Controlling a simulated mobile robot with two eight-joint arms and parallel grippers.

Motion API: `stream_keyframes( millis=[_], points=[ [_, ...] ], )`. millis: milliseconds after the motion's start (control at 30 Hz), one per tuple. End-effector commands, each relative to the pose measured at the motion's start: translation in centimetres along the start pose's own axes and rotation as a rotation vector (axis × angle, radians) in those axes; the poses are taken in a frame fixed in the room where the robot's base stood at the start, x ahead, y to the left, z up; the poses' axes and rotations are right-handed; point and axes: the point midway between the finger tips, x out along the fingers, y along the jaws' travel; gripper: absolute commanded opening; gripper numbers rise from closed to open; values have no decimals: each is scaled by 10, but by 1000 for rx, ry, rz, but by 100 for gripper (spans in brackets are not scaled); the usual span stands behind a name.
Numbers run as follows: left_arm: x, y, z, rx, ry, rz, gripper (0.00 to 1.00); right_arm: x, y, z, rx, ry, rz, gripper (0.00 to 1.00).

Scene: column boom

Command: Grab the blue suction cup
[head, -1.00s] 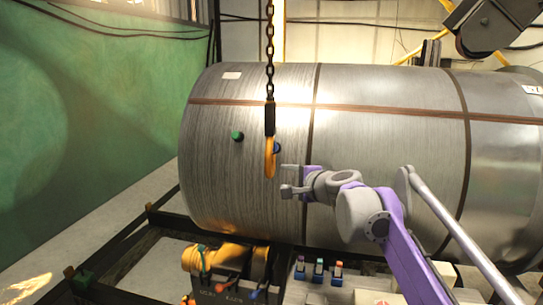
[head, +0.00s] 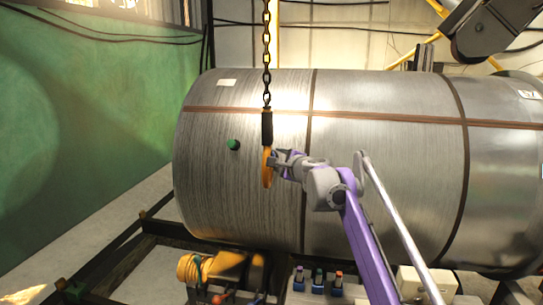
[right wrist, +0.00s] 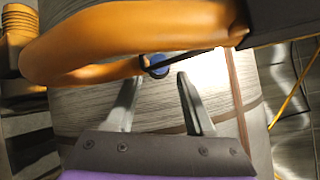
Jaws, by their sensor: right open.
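The blue suction cup (right wrist: 158,66) is a small round blue piece in the right wrist view, partly covered by the orange hook (right wrist: 85,42). In the head view it is largely hidden behind the hook (head: 267,168) and my gripper. My right gripper (right wrist: 157,76) is open, its two fingers pointing toward the cup, one on either side of it in the picture. Nothing is between the fingers. In the head view my right gripper (head: 277,158) is right beside the hook. My left gripper is not in view.
A large metal cylinder (head: 390,165) with brown straps fills the middle. A green knob (head: 234,145) is on it, left of the hook. The hook hangs from a chain (head: 267,60), close to my fingers. An orange machine (head: 200,268) stands below.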

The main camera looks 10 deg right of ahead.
Motion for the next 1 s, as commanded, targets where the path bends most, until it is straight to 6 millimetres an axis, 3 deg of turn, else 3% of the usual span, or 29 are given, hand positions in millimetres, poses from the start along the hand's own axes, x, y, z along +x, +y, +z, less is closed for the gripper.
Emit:
stream_keyframes(
  millis=[300, 667, 1000],
  points=[
    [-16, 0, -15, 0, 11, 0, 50, 36, -3, 2, -2, -2, -1, 54],
    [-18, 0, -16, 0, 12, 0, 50, 42, 0, 0, -2, -1, 0, 54],
    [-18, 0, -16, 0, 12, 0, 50, 42, 0, 0, -2, -1, 0, 0]
  ],
)
